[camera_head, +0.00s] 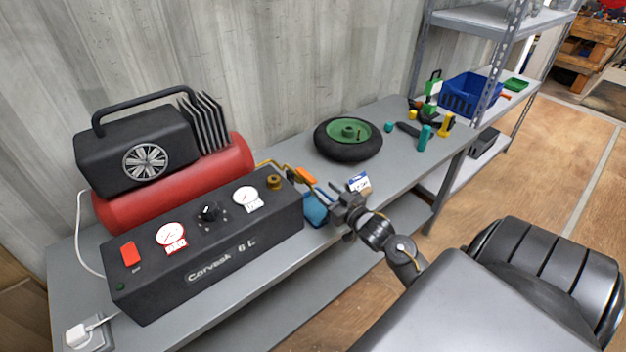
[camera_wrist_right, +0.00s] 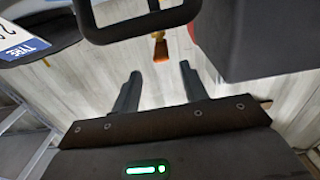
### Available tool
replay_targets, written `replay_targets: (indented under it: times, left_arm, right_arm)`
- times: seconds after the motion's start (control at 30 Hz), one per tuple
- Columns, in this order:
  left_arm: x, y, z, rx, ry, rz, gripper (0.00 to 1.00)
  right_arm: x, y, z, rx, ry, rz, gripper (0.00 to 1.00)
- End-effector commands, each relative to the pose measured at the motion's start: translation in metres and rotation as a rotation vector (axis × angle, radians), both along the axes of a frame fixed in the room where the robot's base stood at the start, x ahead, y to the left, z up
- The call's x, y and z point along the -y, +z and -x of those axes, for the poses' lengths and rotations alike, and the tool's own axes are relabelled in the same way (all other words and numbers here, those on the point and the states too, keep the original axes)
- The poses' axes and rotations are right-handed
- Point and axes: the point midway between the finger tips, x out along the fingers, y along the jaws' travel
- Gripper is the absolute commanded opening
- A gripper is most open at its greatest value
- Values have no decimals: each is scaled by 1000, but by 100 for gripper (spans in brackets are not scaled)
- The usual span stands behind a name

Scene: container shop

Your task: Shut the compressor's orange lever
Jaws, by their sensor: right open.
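The compressor (camera_head: 203,240) stands on the left of the grey bench, with a black control box in front of its red tank (camera_head: 175,195). Its orange lever (camera_head: 306,176) is at the right end, by a brass fitting. The lever also shows in the right wrist view (camera_wrist_right: 161,51), just beyond the fingertips and roughly between them. My right gripper (camera_head: 322,192) is open and empty, a short way from the lever, with no contact visible. In the right wrist view its fingers (camera_wrist_right: 160,76) are spread apart. My left gripper is not in view.
A black wheel with a green hub (camera_head: 348,138) lies on the bench behind my gripper. A blue object (camera_head: 315,209) and a white-blue label (camera_head: 358,182) are close to the gripper. Small tools and a blue crate (camera_head: 466,96) are farther right.

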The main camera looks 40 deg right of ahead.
Motion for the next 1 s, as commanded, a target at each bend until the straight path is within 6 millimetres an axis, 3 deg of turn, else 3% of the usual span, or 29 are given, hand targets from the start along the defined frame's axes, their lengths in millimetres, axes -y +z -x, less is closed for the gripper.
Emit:
replay_targets:
  times: [0.1,0.3,0.73,1.0]
  left_arm:
    - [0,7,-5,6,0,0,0]
    - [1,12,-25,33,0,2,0]
    - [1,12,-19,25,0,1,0]
    - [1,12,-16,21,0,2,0]
  right_arm:
    - [0,3,-25,1,2,0,44]
    - [0,1,-51,1,3,1,44]
    - [-1,0,-62,0,4,1,44]
    - [-1,0,-62,0,4,1,10]
